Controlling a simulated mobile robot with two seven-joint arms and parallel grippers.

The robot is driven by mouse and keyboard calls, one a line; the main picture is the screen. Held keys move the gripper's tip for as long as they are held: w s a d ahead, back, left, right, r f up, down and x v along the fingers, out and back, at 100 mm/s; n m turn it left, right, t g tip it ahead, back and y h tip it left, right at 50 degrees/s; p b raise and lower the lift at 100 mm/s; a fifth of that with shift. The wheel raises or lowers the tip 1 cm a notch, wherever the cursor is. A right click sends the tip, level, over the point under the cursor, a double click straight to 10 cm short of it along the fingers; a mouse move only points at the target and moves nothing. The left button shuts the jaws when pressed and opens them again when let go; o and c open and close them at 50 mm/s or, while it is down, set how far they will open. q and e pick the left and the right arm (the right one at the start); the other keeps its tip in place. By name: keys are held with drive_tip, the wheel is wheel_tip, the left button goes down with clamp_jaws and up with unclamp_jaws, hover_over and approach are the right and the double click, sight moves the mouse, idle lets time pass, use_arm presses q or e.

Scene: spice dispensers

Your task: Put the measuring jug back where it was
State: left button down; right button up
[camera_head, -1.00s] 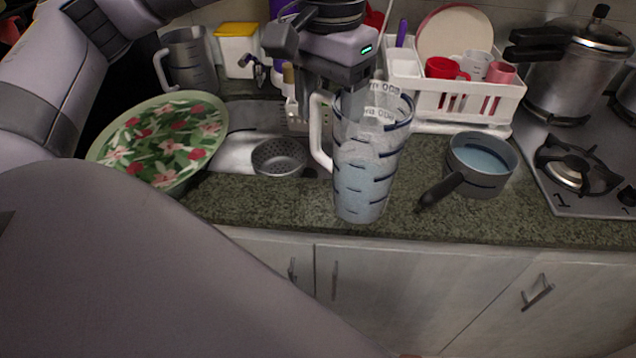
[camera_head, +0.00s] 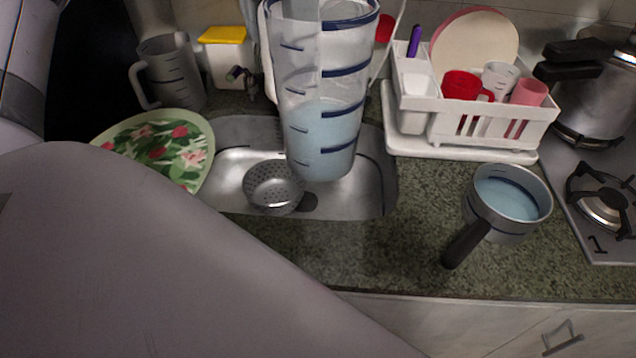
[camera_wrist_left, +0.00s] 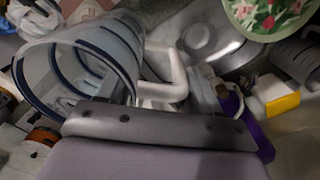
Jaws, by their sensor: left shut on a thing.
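The clear measuring jug (camera_head: 325,140) with blue marks hangs upright over the sink in the head view, with bluish liquid seeming to show in its lower half. Its wide rim and white handle also show in the left wrist view, where the jug (camera_wrist_left: 82,75) is at the left. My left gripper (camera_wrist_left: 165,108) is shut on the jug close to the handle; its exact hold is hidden. In the head view only a grey strip at the jug's upper part shows. My right gripper is not in view.
The sink (camera_head: 235,170) holds a perforated strainer (camera_head: 273,188). A floral plate (camera_head: 165,140) and a grey marked jug (camera_head: 172,75) are at the left. A white dish rack (camera_head: 480,125) stands right of the sink. A pan (camera_head: 508,205) of liquid sits on the counter near the stove (camera_head: 600,200).

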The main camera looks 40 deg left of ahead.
use_arm(q)
drive_tip(key=shift+f, duration=0.15)
wheel_tip(320, 180, down, 19)
drive_tip(key=b, duration=0.8)
drive_tip(key=shift+f, duration=0.2)
drive_tip(key=shift+b, duration=0.3)
drive_tip(key=shift+f, duration=0.2)
drive_tip(key=shift+c, duration=0.9)
unclamp_jaws()
